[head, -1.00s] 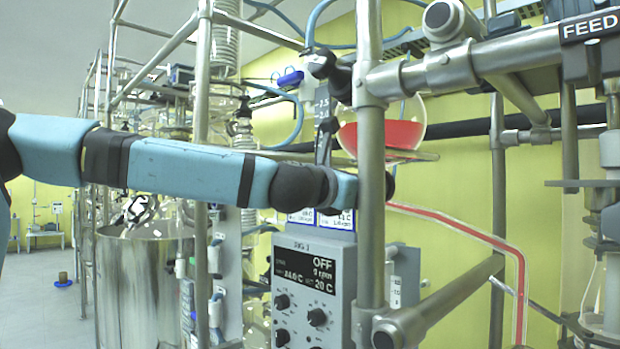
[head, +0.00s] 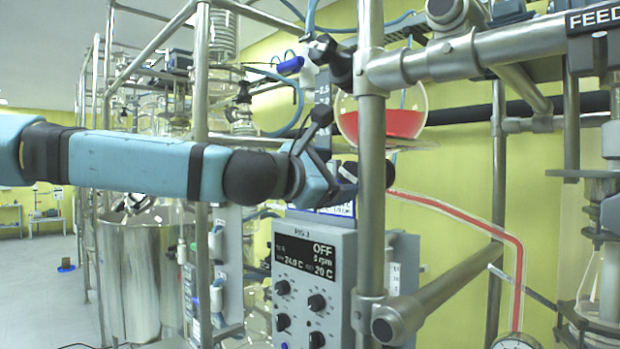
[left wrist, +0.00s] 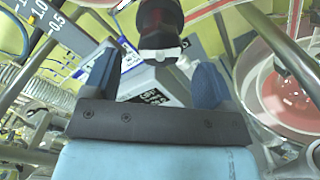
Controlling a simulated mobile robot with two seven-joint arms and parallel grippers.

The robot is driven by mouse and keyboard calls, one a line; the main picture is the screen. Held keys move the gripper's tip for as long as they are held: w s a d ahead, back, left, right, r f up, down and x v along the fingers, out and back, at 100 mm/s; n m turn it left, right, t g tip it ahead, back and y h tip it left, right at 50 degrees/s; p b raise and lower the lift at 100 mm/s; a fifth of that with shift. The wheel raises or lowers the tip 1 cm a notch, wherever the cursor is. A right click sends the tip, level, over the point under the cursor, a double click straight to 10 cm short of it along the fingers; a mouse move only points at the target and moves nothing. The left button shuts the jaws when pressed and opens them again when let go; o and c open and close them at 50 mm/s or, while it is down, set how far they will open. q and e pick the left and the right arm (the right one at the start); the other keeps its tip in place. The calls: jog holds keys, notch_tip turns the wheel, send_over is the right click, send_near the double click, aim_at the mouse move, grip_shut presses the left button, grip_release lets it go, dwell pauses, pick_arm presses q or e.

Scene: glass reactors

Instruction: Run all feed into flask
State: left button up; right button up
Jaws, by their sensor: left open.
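A round glass vessel (head: 392,122) with red liquid sits behind the steel post in the head view. A red-filled tube (head: 470,228) runs from below it to the right and then down. My left gripper (head: 338,150) is open beside the post, below and left of the vessel. In the left wrist view, the two blue fingers of my left gripper (left wrist: 155,80) are spread. A dark round fitting with a pale end (left wrist: 160,30) lies ahead, between and beyond the fingertips, apart from them. The vessel (left wrist: 290,95) shows at the right there. My right gripper is not in view.
A grey control box (head: 312,280) reading OFF stands below my left gripper. Steel posts (head: 371,230) and rails frame the space closely. A FEED label (head: 592,18) is at the upper right. A gauge (head: 515,342) shows at the bottom right. A steel drum (head: 145,275) stands left.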

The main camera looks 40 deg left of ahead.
pick_arm(q)
jog(key=s, duration=0.5)
jog(key=shift+a, duration=0.2)
dwell(0.5)
